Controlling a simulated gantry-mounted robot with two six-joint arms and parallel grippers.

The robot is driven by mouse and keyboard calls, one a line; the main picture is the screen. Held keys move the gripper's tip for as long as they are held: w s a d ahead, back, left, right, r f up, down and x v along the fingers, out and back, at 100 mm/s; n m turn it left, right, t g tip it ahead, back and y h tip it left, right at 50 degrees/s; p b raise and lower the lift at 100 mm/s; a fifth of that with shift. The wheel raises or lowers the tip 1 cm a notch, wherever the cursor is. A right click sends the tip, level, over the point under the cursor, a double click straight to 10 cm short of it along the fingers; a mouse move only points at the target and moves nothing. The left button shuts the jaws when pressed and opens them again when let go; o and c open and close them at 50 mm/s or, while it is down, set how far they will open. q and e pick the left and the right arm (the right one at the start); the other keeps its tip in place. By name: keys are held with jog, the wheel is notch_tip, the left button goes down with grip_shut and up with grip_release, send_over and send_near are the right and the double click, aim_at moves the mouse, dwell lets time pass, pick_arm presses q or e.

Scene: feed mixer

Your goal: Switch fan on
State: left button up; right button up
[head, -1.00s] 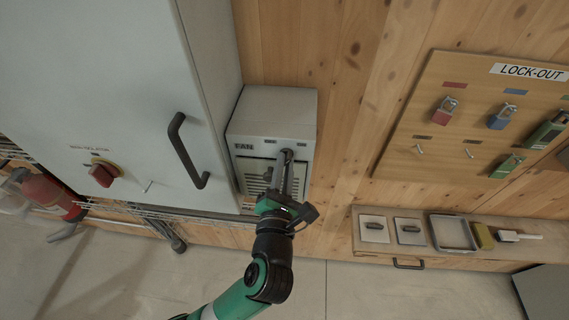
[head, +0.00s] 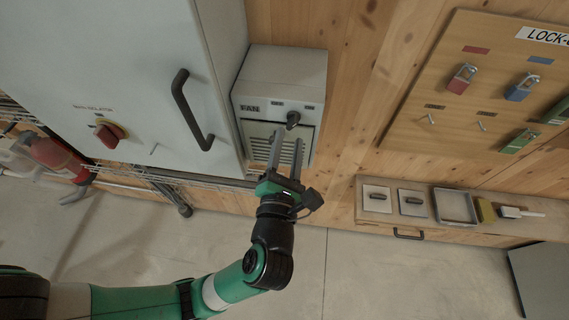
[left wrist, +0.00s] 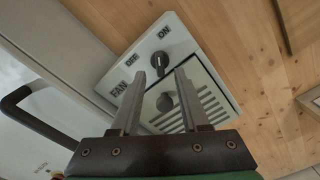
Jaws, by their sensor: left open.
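The grey fan box (head: 285,66) is on the wooden wall, with a FAN label and a slatted grille. Its dark rotary knob (head: 293,118) is above the grille. In the left wrist view the knob (left wrist: 160,61) sits between the OFF and ON labels; I cannot tell surely which one it points to. My left gripper (head: 288,139) is open and empty, its fingers just below the knob and in front of the grille. In the left wrist view the open fingertips (left wrist: 160,72) flank the knob's lower end without visible contact. My right gripper is not in view.
A grey cabinet with a black handle (head: 185,110) and red isolator switch (head: 109,133) stands left of the box. A lock-out board (head: 450,115) hangs at right above a shelf (head: 371,220). A wire tray (head: 190,176) runs below the cabinet.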

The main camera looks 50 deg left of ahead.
pick_arm(q)
jog(key=b+v, duration=0.1)
jog(key=v, duration=0.6)
jog(key=shift+s+d, duration=0.15)
jog(key=shift+s, duration=0.05)
